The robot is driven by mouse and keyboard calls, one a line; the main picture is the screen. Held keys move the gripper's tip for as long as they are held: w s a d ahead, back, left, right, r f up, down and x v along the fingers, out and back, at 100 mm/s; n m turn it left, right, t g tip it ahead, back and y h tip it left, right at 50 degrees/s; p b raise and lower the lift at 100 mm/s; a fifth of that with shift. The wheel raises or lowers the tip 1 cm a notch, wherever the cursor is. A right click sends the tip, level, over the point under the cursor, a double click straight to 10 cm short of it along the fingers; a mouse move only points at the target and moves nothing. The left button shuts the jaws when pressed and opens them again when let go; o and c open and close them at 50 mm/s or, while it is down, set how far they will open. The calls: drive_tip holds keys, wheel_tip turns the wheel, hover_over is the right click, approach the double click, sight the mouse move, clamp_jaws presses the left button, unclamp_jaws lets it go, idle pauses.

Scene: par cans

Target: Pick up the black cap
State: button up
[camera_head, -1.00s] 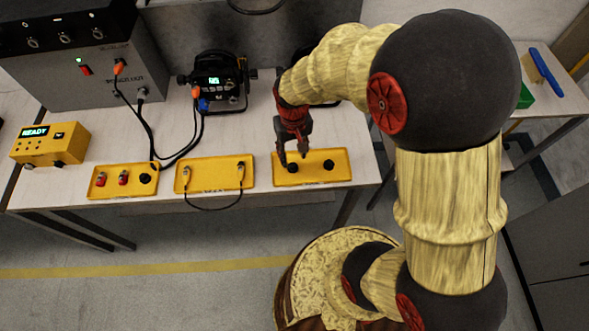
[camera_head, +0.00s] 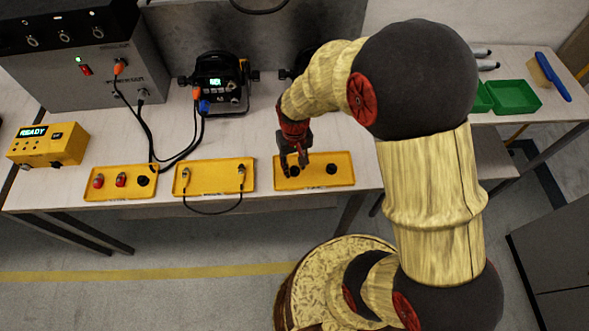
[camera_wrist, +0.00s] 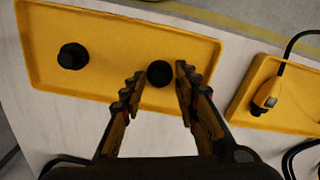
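Two black caps stand on the right yellow tray (camera_head: 344,183). The left one (camera_head: 293,171) is at my gripper, partly hidden by the fingers; the other (camera_head: 331,169) stands to its right, clear of the gripper. My gripper (camera_head: 295,168) points down over the tray. In the wrist view, my gripper (camera_wrist: 160,80) is open, with one finger on each side of a round black cap (camera_wrist: 160,73). A gap shows on both sides of it. The second cap (camera_wrist: 72,56) lies farther left on the tray. A third black cap-like piece (camera_head: 143,181) is on the left tray.
The left yellow tray (camera_head: 110,192) also holds two red-topped connectors. The middle tray (camera_head: 215,187) holds two connectors and a black cable loop. Green bins (camera_head: 513,96) are at the right.

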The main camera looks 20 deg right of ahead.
sight(295, 169)
drive_tip(key=c, duration=0.6)
drive_tip(key=shift+r, duration=0.1)
drive_tip(key=shift+r, duration=0.2)
drive_tip(key=r+p, duration=0.1)
drive_tip(key=r, duration=0.2)
drive_tip(key=shift+s+r, duration=0.15)
drive_tip(key=shift+s, duration=0.05)
drive_tip(key=s+d+r+p, duration=0.1)
drive_tip(key=s+r+p, duration=0.1)
drive_tip(key=s+r, duration=0.2)
drive_tip(key=s+d+r+p, duration=0.1)
drive_tip(key=s+r+p, duration=0.1)
drive_tip(key=s+r, duration=0.3)
drive_tip(key=s, duration=0.4)
drive_tip(key=shift+s+p, duration=0.25)
drive_tip(key=shift+p, duration=0.05)
